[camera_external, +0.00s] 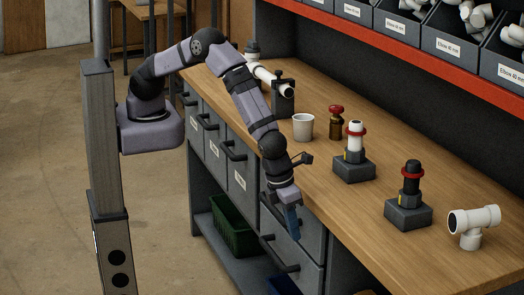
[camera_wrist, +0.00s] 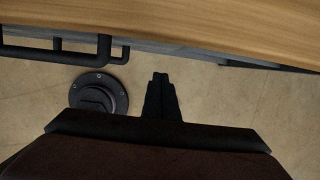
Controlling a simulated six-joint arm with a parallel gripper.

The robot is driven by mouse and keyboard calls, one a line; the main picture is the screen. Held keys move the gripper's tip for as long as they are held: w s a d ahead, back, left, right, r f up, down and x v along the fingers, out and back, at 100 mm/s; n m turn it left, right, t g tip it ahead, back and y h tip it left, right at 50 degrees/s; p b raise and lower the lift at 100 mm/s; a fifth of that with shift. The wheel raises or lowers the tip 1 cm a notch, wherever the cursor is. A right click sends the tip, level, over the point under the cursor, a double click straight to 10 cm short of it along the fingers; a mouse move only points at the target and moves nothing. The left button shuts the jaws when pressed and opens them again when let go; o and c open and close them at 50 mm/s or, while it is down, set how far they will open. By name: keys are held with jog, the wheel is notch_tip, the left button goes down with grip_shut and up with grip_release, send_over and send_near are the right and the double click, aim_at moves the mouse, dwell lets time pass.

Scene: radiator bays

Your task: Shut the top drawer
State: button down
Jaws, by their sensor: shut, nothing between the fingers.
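The wooden workbench (camera_external: 400,215) has grey drawer fronts along its near side. A stack of two grey drawers sits under the bench at the lower middle. The top drawer (camera_external: 312,236) of this stack is partly hidden behind my gripper, and I cannot tell how far it stands out. The lower drawer (camera_external: 308,279) has a dark bar handle (camera_external: 280,256). My gripper (camera_external: 294,232) points down in front of the top drawer, below the bench edge. In the wrist view its fingers (camera_wrist: 160,92) are together and empty. A dark bar handle (camera_wrist: 60,52) shows at upper left there.
Other labelled drawers (camera_external: 213,145) run to the left. On the bench stand a white cup (camera_external: 303,127), a red-topped valve (camera_external: 336,122), two fittings on grey blocks (camera_external: 354,168) (camera_external: 408,212) and a white tee (camera_external: 473,226). A green crate (camera_external: 232,224) is on the low shelf.

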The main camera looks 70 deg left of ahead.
jog(key=b+v, duration=0.1)
jog(key=v, duration=0.6)
jog(key=shift+s+a+r, duration=0.1)
jog(key=s+a+f+n+g+y, duration=0.1)
jog(key=s+a+f+n+g, duration=0.1)
jog(key=s+a+n, duration=0.55)
jog(key=s+a+f+n+g+y, duration=0.1)
jog(key=s+a+f+n+y, duration=0.1)
jog(key=a+n, duration=0.9)
jog(key=w+a+r+n+h, duration=0.1)
jog(key=w+a+r+n, duration=0.1)
jog(key=a+r+n, duration=0.3)
jog(key=w+a+r+n+h, duration=0.2)
jog(key=a+r+n, duration=0.4)
jog(key=a+n, duration=0.6)
jog(key=w+a, duration=0.1)
jog(key=a, duration=0.5)
jog(key=shift+a, duration=0.2)
jog(key=shift+n, duration=0.25)
